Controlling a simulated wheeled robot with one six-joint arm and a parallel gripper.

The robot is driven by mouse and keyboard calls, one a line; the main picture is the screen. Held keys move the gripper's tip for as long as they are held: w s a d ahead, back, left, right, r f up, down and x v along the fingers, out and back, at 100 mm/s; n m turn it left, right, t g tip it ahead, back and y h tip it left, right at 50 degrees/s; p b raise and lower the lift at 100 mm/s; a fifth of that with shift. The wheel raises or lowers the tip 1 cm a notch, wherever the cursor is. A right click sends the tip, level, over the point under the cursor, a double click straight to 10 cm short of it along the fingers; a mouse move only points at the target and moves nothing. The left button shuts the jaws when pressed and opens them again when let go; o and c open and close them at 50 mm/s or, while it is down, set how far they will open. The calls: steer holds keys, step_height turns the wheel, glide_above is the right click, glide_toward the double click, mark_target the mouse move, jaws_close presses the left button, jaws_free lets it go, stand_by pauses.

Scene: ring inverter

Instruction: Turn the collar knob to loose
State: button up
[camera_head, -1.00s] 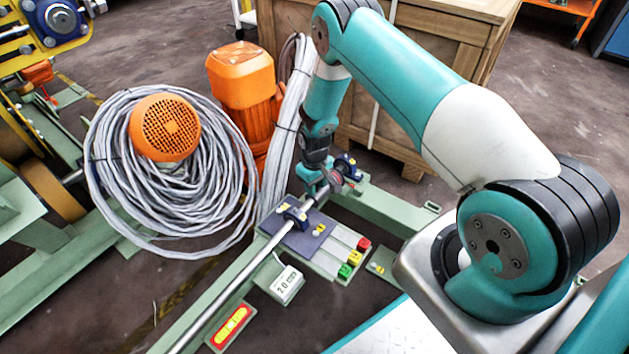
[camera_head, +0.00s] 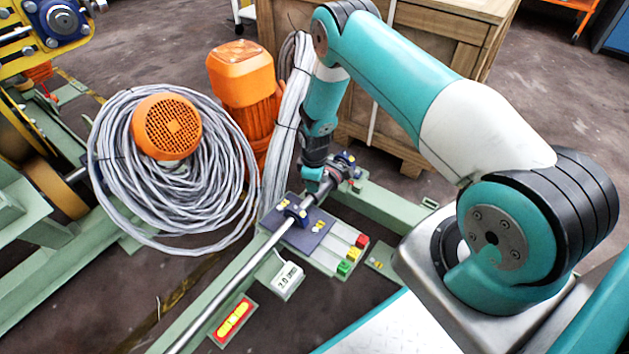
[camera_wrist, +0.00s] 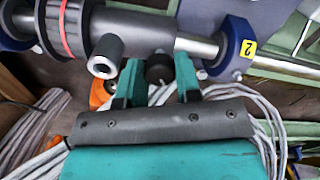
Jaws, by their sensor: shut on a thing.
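In the wrist view a grey collar (camera_wrist: 140,30) sits around a metal shaft (camera_wrist: 275,62). A short black knob (camera_wrist: 158,72) sticks out of the collar. My gripper (camera_wrist: 158,64) has its two teal fingers on either side of this knob and is shut on it. A grey hollow stub (camera_wrist: 105,54) stands on the collar just left of the fingers. In the head view my gripper (camera_head: 314,184) is low over the shaft (camera_head: 225,288), and my wrist hides most of the collar. The knob cannot be made out there.
Blue shaft clamps (camera_wrist: 235,48) stand beside the collar, one marked 2. A white display box (camera_head: 287,281), a plate with red, yellow and green buttons (camera_head: 345,268) and a red-yellow panel (camera_head: 233,320) lie near the shaft. Coiled grey cable (camera_head: 215,215) and an orange motor (camera_head: 242,75) stand left.

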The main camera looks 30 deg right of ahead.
stand_by(0.3)
steer(key=o, duration=0.9)
